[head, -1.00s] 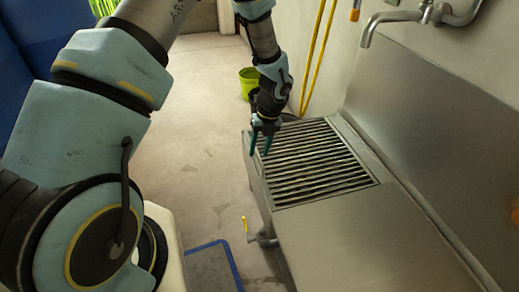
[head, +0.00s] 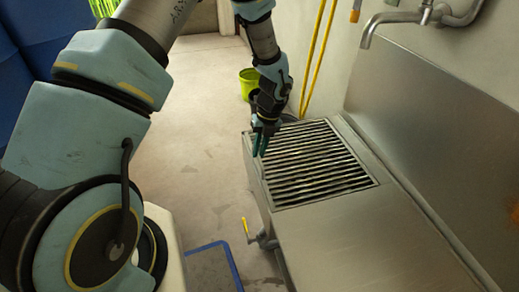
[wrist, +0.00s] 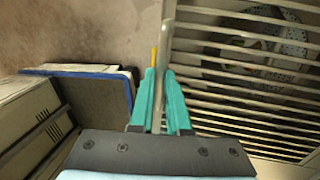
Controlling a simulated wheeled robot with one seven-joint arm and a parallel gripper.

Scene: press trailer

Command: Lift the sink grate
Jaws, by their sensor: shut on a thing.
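The sink grate (head: 318,172) is a dark square of parallel metal slats set in the steel sink top. It lies level in its opening, with no visible lift. My gripper (head: 260,151) points down at its left edge, near the far left corner. In the wrist view my gripper's teal fingers (wrist: 160,75) are closed around the pale edge bar of the grate (wrist: 230,103), whose slats spread to the right. The exact contact is partly hidden between the fingers.
The steel sink counter (head: 345,235) has a bare surface on the near side. A faucet (head: 368,38) hangs from the wall at the back right. A yellow-handled valve (head: 246,228) juts out below the left edge. A green bucket (head: 249,80) and yellow hoses (head: 318,55) stand beyond.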

